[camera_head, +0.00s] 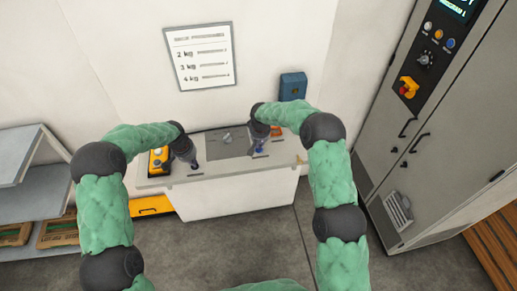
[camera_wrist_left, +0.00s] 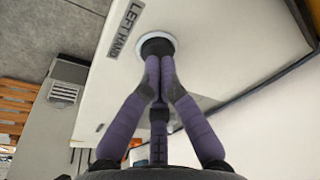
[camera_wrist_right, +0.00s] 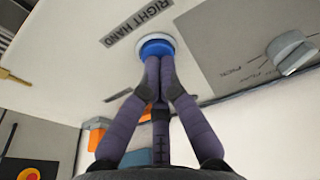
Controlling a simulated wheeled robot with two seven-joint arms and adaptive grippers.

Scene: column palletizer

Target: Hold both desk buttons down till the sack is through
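The left-hand button (camera_wrist_left: 157,40) is dark with a pale ring, beside a "LEFT HAND" label (camera_wrist_left: 126,28) on the white desk top. My left gripper (camera_wrist_left: 160,62) has its fingertips together right at it, covering part of it. The right-hand button (camera_wrist_right: 157,47) is blue with a pale ring, beside a "RIGHT HAND" label (camera_wrist_right: 137,22). My right gripper (camera_wrist_right: 158,62) has its fingertips together at it. In the head view, both grippers (camera_head: 194,164) and (camera_head: 260,147) point down at the desk (camera_head: 230,195). I cannot tell how far either button is pressed. No sack shows.
A grey panel with a knob (camera_wrist_right: 290,52) lies between the buttons. A yellow control box (camera_head: 159,160) stands at the desk's left end. A tall grey cabinet (camera_head: 440,130) stands at right, shelves (camera_head: 30,170) at left. A sign (camera_head: 200,56) hangs behind the desk.

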